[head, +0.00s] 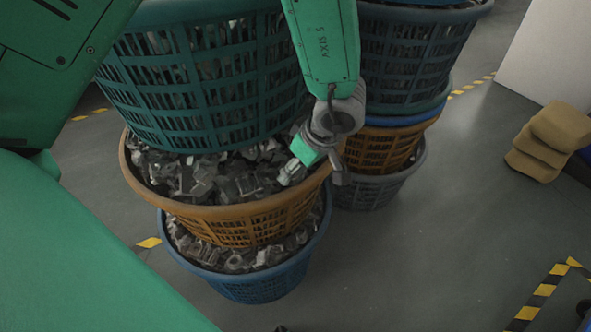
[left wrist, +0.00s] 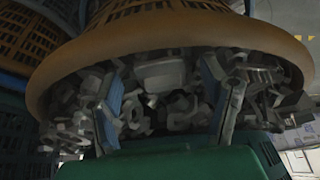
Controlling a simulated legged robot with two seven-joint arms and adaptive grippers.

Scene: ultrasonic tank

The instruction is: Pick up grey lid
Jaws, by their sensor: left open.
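Many small grey parts fill the orange basket (head: 235,224) in the head view. In the left wrist view, a pale grey, rounded rectangular piece (left wrist: 163,75) lies among them near the orange rim, ahead of the gap between my fingers; it looks like the grey lid, though I cannot be sure. I cannot single it out in the head view. My left gripper (left wrist: 168,108) is open, with one blue-padded finger at each side and parts showing between them. In the head view its wrist hangs at the right edge of the orange basket, and its fingertips are hard to make out. My right gripper is not in view.
A teal basket (head: 200,85) stands above the parts and leaves a narrow opening. A blue basket (head: 262,286) with more parts stands below. Another basket stack (head: 385,150) stands behind to the right. Tan sacks (head: 560,128) lie far right.

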